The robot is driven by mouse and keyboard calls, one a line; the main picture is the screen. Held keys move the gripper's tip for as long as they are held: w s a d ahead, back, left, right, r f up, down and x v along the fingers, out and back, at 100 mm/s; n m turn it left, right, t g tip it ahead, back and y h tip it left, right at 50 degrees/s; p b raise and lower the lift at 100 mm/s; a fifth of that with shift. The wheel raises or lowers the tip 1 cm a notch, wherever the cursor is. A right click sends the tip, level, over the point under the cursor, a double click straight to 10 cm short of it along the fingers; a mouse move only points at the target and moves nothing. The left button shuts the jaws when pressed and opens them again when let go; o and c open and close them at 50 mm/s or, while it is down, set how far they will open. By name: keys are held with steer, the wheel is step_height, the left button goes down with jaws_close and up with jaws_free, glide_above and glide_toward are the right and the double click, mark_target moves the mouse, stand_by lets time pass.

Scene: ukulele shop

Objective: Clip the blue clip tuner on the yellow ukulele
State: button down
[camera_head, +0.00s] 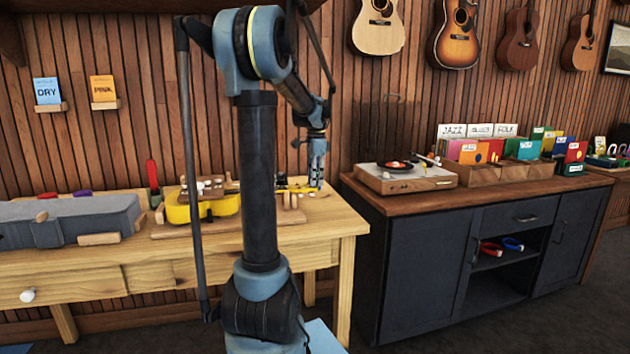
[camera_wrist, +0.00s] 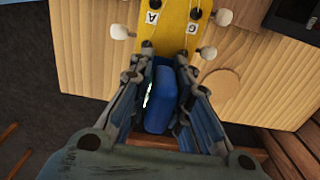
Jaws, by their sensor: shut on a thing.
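The yellow ukulele (camera_head: 222,207) lies on the wooden workbench, partly hidden behind my arm in the head view. Its yellow headstock (camera_wrist: 181,22), with white tuning pegs and the letters A and G, shows at the top of the wrist view. The blue clip tuner (camera_wrist: 161,98) is between the fingers of my gripper (camera_wrist: 163,95), which is shut on it. My gripper also shows in the head view (camera_head: 317,184), pointing down at the headstock end. The tuner lies just below the headstock's end in the wrist view; I cannot tell whether they touch.
The workbench (camera_head: 335,222) also holds a grey case (camera_head: 75,222) at the left. A dark cabinet (camera_head: 425,262) with a turntable (camera_head: 405,177) stands to the right, across a narrow gap. Guitars hang on the wall behind.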

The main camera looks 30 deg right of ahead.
steer(key=c, duration=1.4)
jaws_free()
step_height(320, 180, up, 12)
steer(key=s+a+f+n, duration=0.3)
steer(key=a+n, duration=0.1)
steer(key=a, duration=0.4)
steer(key=s+a+f+n+t, duration=0.1)
steer(key=s+a+f+n, duration=0.25)
steer(key=a, duration=0.45)
steer(key=s+a+f+n, duration=0.3)
steer(key=a, duration=0.5)
steer(key=s+a+f+n, duration=0.3)
steer(key=s+a+f, duration=0.1)
steer(key=s+f, duration=0.1)
steer(key=s+a+f+n, duration=0.4)
steer(key=s+f, duration=0.1)
steer(key=f, duration=0.2)
steer(key=s+a+f+n+t, duration=0.1)
steer(key=s+a+f+n, duration=0.2)
steer(key=f, duration=0.3)
steer(key=shift+s+a+f, duration=0.15)
steer(key=shift+s+a, duration=0.1)
steer(key=shift+s, duration=0.2)
steer(key=shift+s+a+f, duration=0.15)
steer(key=shift+s+a, duration=0.1)
steer(key=shift+s, duration=0.2)
